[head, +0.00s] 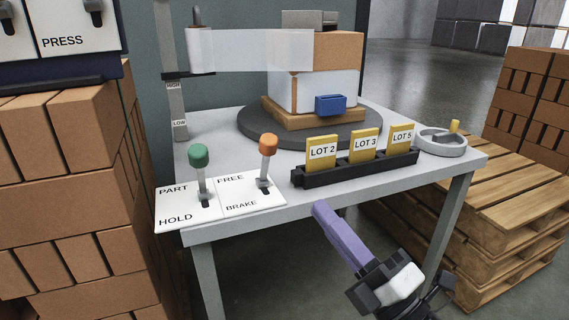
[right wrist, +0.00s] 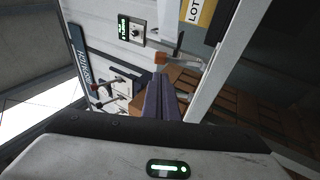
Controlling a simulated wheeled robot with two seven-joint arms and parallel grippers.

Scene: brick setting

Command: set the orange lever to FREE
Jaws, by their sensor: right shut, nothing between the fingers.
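The orange lever (head: 268,145) stands up from a white plate (head: 275,200) marked FREE at the back and BRAKE at the front. It stands nearly upright, and I cannot tell surely which end of its slot it is at. My left gripper is out of view.
A green lever (head: 198,155) with PART and HOLD labels stands close left of the orange one. A black rack (head: 345,172) with yellow LOT cards is to the right. Behind is a turntable (head: 255,133) with a wrapped load. A pallet stack (head: 520,220) stands right of the table.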

